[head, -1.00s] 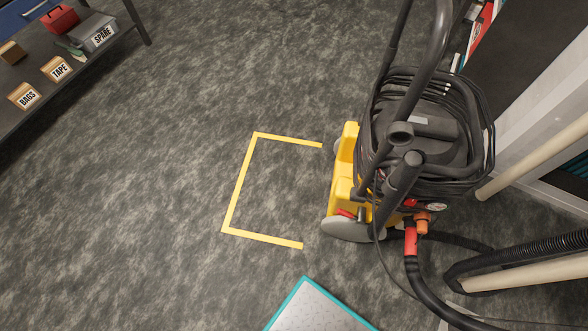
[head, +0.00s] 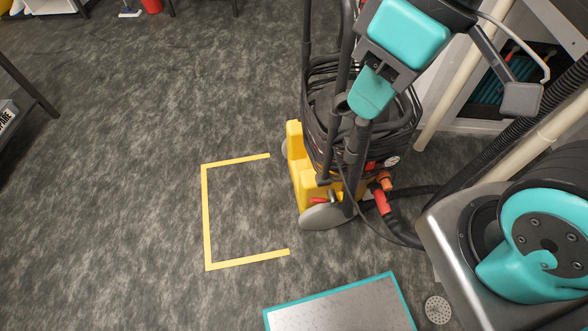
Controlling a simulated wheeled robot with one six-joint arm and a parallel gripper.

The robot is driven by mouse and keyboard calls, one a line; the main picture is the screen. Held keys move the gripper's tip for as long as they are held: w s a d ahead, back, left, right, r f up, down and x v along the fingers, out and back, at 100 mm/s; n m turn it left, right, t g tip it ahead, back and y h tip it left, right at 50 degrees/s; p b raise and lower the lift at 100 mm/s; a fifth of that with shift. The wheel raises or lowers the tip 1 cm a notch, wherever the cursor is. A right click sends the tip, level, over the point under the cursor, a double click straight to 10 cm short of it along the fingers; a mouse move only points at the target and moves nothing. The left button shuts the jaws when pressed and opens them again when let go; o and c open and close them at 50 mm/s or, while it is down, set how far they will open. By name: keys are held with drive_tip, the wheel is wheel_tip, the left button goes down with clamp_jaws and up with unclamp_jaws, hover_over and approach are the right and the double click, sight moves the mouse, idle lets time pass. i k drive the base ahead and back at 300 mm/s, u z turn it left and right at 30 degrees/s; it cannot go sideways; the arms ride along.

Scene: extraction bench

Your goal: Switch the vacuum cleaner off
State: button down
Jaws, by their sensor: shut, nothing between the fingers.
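The vacuum cleaner (head: 306,178) stands upright on the floor right of centre in the head view. It has a yellow base, a dark body wrapped in coiled black cable, a tall handle, a grey wheel and red and orange hose fittings. A small round gauge (head: 392,160) shows on its right side. I cannot make out its switch. My gripper (head: 366,108) is shut and empty. In the picture it overlaps the upper part of the cleaner and hides some of the cable and body. I cannot tell whether it touches the cleaner.
A yellow tape outline (head: 207,215) lies on open floor left of the cleaner. A teal-edged grey mat (head: 340,306) lies in front, beside a round floor drain (head: 438,309). A dark ribbed hose (head: 530,125) and a pale pipe (head: 450,95) stand to the right.

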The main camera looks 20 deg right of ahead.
sight(369, 165)
drive_tip(key=z, duration=0.5)
drive_tip(key=k, duration=1.25)
drive_tip(key=u, duration=0.2)
drive_tip(key=i, duration=0.7)
drive_tip(key=u, duration=0.2)
